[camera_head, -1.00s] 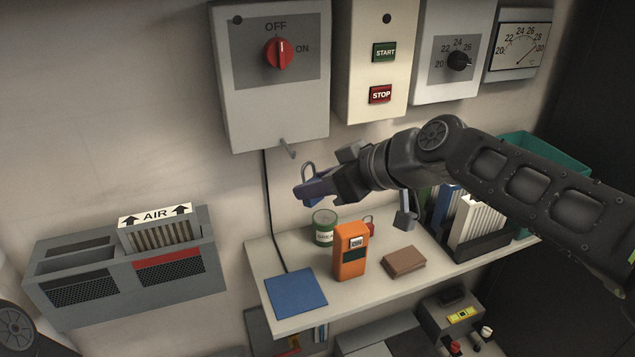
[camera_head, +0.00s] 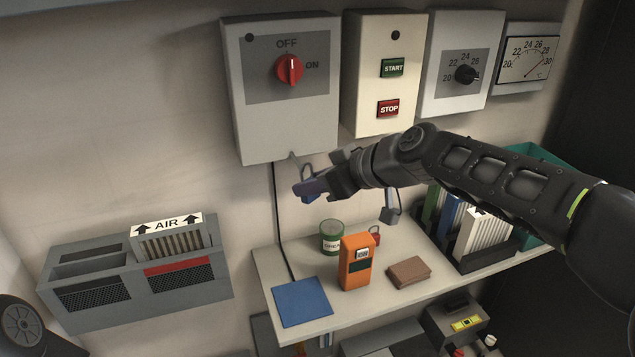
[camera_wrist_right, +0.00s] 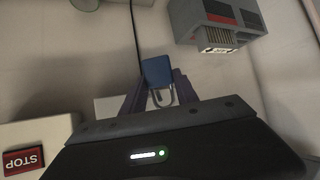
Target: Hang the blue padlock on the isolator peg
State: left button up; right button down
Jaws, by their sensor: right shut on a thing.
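The blue padlock (camera_head: 299,190) is held at the tips of my right gripper (camera_head: 314,187), with its grey shackle upward. The right wrist view shows the blue body (camera_wrist_right: 157,70) between the two purple fingers and the shackle on the near side. The isolator (camera_head: 285,95) is a grey wall box with a red OFF/ON knob. Its peg (camera_head: 293,156) sticks out at the lower edge, just above and left of the shackle in the head view. Shackle and peg look apart, but depth is hard to judge. My left gripper is out of view.
A START/STOP box (camera_head: 385,75) is to the right.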

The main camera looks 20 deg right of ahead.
jog(key=shift+w+a+p, duration=0.1)
jog(key=shift+w+p, duration=0.45)
jog(key=shift+w, duration=0.6)
jog(key=shift+w+f, duration=0.15)
jog(key=shift+w, duration=0.1)
jog(key=shift+w+f+b, duration=0.55)
jog(key=shift+f+b, duration=0.2)
jog(key=shift+b, duration=0.35)
jog(key=c, duration=0.9)
grip_release()
jog(key=shift+o, duration=0.2)
jog(key=b+v, duration=0.1)
jog(key=v, duration=0.7)
jog(key=shift+b, duration=0.3)
